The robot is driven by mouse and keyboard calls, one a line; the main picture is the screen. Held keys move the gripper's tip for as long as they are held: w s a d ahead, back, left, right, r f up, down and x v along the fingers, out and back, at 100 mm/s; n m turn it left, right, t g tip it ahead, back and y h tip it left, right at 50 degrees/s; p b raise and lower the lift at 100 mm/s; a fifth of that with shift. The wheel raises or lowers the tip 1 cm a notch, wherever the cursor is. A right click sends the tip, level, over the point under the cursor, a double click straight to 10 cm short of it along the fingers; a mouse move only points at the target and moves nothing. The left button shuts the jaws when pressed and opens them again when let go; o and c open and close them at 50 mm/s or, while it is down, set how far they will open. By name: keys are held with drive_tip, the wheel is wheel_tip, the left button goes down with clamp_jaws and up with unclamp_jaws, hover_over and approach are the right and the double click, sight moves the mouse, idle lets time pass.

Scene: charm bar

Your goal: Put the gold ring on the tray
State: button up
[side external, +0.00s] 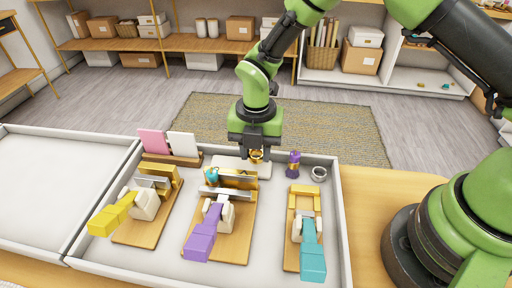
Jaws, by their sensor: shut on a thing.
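The gold ring (256,157) is between the fingertips of my gripper (257,151), which is shut on it and points down. A small pale tray (224,160) lies at the back of the large walled work area, below and around the gripper. The ring appears over the right part of this tray. I cannot tell whether it touches the surface. A silver ring (319,173) lies apart at the back right. The gripper hides part of the tray's back edge.
Three wooden boards carry presses with yellow (114,214), purple (203,233) and teal (312,262) handles. A purple charm piece (293,164) stands right of the gripper. A teal piece (212,174) sits by the middle press. Pink and white cards (153,142) stand back left. An empty walled section (50,185) is at left.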

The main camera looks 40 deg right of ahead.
drive_tip(key=shift+f, duration=1.1)
idle(1.6)
drive_tip(key=o, duration=0.9)
drive_tip(key=shift+c, duration=0.2)
drive_tip(key=shift+r, duration=0.1)
wheel_tip(320, 180, up, 10)
